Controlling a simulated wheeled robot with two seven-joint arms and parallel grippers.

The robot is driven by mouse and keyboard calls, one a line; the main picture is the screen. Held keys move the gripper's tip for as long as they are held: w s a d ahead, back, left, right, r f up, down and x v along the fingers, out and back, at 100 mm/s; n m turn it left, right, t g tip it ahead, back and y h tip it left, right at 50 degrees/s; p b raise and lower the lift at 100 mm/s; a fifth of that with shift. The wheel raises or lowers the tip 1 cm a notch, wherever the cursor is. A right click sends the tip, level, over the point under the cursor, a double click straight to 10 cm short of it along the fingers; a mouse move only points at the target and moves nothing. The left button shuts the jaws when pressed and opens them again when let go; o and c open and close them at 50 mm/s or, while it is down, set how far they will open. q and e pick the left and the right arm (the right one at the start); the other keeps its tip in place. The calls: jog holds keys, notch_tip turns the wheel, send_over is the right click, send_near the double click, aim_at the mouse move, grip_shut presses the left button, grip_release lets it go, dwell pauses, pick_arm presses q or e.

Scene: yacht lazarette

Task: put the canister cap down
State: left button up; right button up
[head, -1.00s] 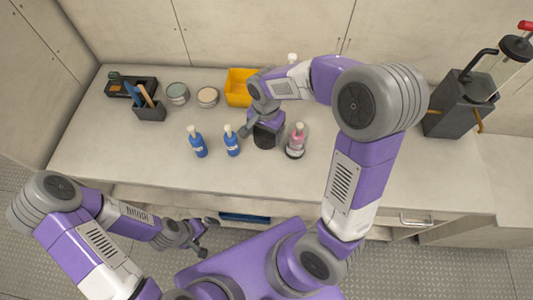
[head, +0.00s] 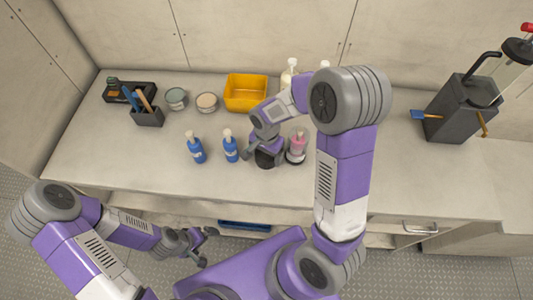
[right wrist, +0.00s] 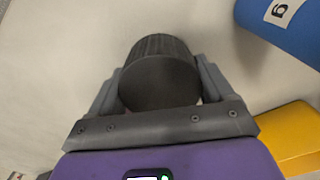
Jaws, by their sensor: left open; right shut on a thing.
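The canister cap (head: 268,159) is a black ribbed cylinder. My right gripper (head: 266,148) is shut on it over the counter (head: 390,165), between a blue bottle and a pink bottle. In the right wrist view the cap (right wrist: 158,75) sits between both fingers (right wrist: 160,88), its flat round face toward the camera. I cannot tell whether the cap touches the counter. My left gripper (head: 203,246) is open and empty, in front of the counter.
Two blue pump bottles (head: 196,149) (head: 230,148) stand left of the cap, a pink bottle (head: 297,147) close on its right. Behind are a yellow bin (head: 246,90), two round tins (head: 176,97) (head: 207,102) and white-topped bottles (head: 289,72). A dark pump unit (head: 455,110) stands far right.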

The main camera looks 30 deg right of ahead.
jog(key=shift+f+b, duration=0.45)
jog(key=shift+f, duration=0.05)
jog(key=o, duration=1.1)
jog(key=shift+o, duration=0.2)
jog(key=shift+r, duration=0.15)
jog(key=shift+r+p, duration=0.2)
jog(key=shift+p, duration=0.1)
notch_tip(320, 180, up, 12)
jog(key=p, duration=0.2)
jog(key=shift+r+p, duration=0.2)
jog(key=shift+p, duration=0.15)
jog(key=shift+s+f, duration=0.1)
